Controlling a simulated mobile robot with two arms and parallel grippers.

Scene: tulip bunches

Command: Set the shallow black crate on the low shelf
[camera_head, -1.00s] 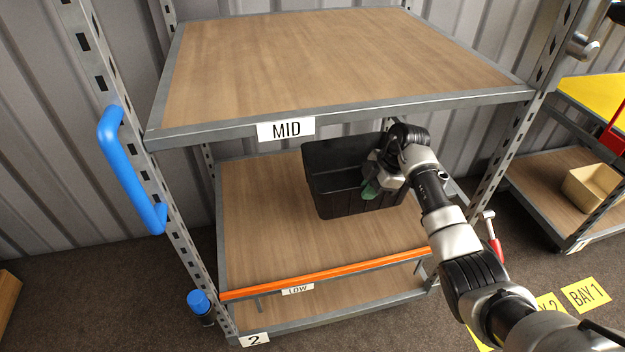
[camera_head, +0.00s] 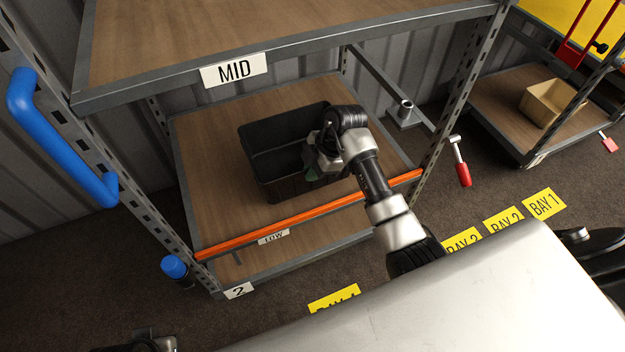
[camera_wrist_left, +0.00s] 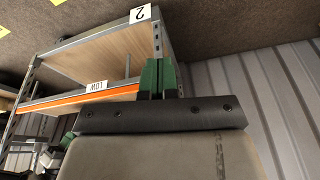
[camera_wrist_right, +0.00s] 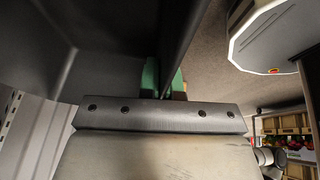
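The black crate (camera_head: 290,187) is upright and looks empty. In the head view it is over the wooden low shelf (camera_head: 205,150), behind the orange front rail; I cannot tell whether its base touches the board. My right gripper (camera_head: 312,165) is at the crate's right side. In the right wrist view its green fingertips (camera_wrist_right: 165,80) are on either side of the crate's wall (camera_wrist_right: 182,40), shut on it. My left gripper (camera_wrist_left: 159,78) shows in the left wrist view, with its green fingers together and nothing between them, outside the rack.
The orange rail (camera_head: 310,214) runs along the low shelf's front. The mid shelf (camera_head: 260,30) overhangs the crate. Rack posts and a blue handle (camera_head: 55,140) stand at the left. A red-handled lever (camera_head: 462,172) hangs at the right. Bare board lies left of the crate.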

